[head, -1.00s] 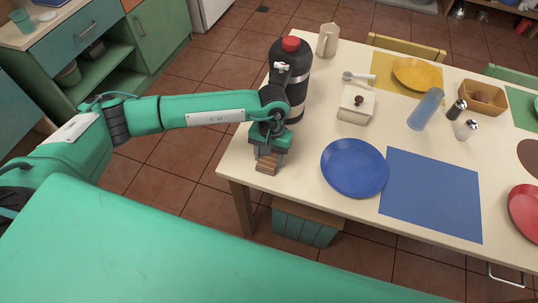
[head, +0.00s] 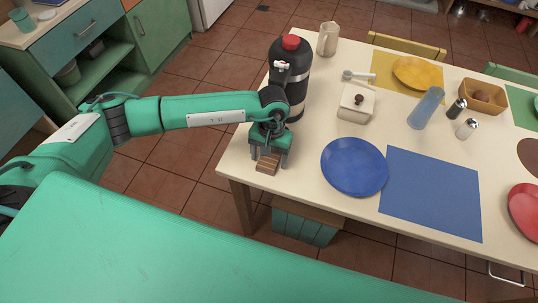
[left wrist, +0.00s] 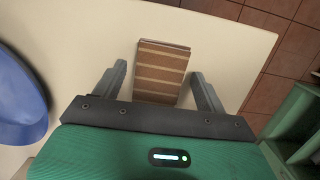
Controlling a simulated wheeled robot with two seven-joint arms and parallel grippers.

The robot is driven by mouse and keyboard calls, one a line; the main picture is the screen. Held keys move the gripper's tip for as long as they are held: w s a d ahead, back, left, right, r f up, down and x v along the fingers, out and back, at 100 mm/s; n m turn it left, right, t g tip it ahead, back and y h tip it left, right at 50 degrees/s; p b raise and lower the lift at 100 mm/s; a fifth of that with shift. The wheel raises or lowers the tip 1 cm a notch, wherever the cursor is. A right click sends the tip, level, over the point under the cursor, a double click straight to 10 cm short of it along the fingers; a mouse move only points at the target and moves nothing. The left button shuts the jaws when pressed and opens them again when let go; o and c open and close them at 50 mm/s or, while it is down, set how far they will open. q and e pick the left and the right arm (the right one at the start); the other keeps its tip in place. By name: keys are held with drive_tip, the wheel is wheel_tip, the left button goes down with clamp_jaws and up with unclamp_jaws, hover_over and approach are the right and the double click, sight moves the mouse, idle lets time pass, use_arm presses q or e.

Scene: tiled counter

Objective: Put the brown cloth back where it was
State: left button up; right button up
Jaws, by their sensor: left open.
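The brown cloth (head: 268,164) is a small folded striped piece lying on the table near its left front corner. It also shows in the left wrist view (left wrist: 161,72), between my fingers with a gap on each side. My left gripper (head: 269,160) is open around or just above the cloth; its fingertips also show in the left wrist view (left wrist: 161,75). I cannot tell how high the fingertips are over the tabletop. My right gripper is not in view.
A black dispenser with a red cap (head: 290,75) stands just behind my left gripper. A blue plate (head: 354,167) lies to the right, beside a blue placemat (head: 432,205). A white lidded box (head: 356,103) stands behind the plate. The table (head: 310,190) edge is close to the cloth.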

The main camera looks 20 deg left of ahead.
use_arm(q)
drive_tip(key=r, duration=0.2)
drive_tip(key=r+b, duration=0.1)
drive_tip(key=shift+w, duration=0.25)
wheel_tip(320, 180, up, 9)
drive_tip(key=w+b, duration=0.1)
drive_tip(key=shift+w+b, duration=0.15)
drive_tip(key=shift+b, duration=0.25)
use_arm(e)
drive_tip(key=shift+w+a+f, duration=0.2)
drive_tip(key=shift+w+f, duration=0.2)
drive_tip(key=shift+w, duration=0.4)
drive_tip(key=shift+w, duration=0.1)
